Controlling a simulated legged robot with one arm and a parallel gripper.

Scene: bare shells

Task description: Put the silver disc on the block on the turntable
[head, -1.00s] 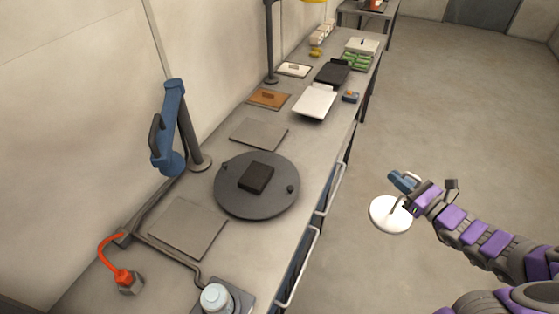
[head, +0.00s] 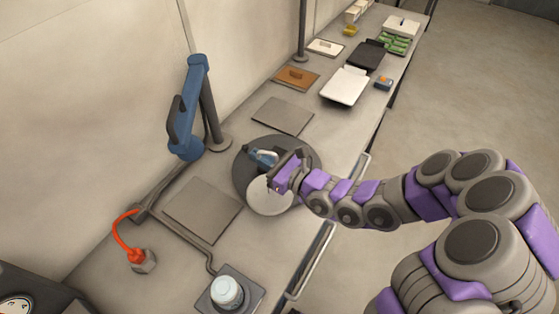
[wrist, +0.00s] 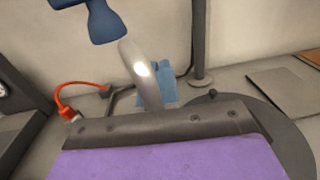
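The silver disc (head: 268,196) looks pale and flat in the head view. I cannot tell whether the disc touches anything below. In the wrist view, a shiny curved silver piece (wrist: 143,75) rises beyond the grey edge of my gripper, and the turntable (wrist: 285,132) shows at the right.
A blue jointed device (head: 188,115) on a post stands behind and left of the turntable. Flat grey plates (head: 203,209) lie beside it. A rail runs along the bench's front edge.

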